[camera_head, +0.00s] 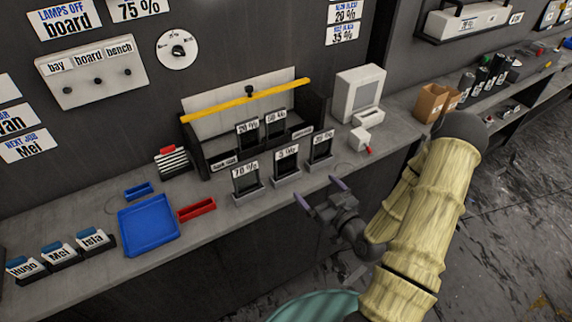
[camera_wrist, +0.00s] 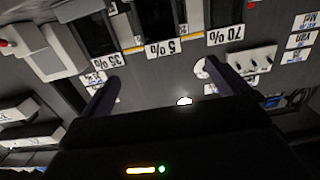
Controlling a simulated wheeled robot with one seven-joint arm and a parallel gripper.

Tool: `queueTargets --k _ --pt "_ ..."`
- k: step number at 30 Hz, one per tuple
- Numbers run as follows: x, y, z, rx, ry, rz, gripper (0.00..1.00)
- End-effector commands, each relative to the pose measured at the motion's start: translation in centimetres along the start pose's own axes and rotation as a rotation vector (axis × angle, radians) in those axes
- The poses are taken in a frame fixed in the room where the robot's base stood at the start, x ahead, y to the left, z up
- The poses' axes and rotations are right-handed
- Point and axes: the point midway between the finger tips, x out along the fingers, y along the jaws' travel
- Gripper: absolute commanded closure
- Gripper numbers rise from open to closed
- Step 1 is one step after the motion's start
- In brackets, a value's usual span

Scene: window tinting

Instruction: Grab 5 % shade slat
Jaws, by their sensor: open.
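The 5 % slat (camera_head: 287,163) is a dark panel with a white "5 %" label on top, upright in a small grey holder at the middle of the front row. The 70 % slat (camera_head: 246,180) stands to its left and the 35 % slat (camera_head: 320,150) to its right. My gripper (camera_head: 319,193) is open and empty, in front of the bench edge and apart from the slats. In the wrist view, upside down, the 5 % slat (camera_wrist: 158,18) shows at the top, beyond and roughly between my spread fingers (camera_wrist: 161,72).
Behind stand the 20 % slat (camera_head: 248,135) and 50 % slat (camera_head: 276,125) at a rack with a yellow bar (camera_head: 240,99). A white monitor (camera_head: 360,95) is right; a blue tray (camera_head: 150,226) and red tray (camera_head: 196,208) are left. The bench front strip is clear.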

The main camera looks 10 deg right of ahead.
Motion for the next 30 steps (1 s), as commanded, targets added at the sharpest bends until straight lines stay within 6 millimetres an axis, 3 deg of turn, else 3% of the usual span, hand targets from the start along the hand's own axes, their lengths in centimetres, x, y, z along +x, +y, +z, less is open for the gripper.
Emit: queueTargets --k 14,21,30 --pt "0.7 0.1 0.1 -0.003 0.010 0.001 0.00" --pt "2.7 0.0 0.1 -0.002 0.009 0.000 0.00" --pt "7.2 0.0 -0.5 0.001 0.008 0.001 0.00"
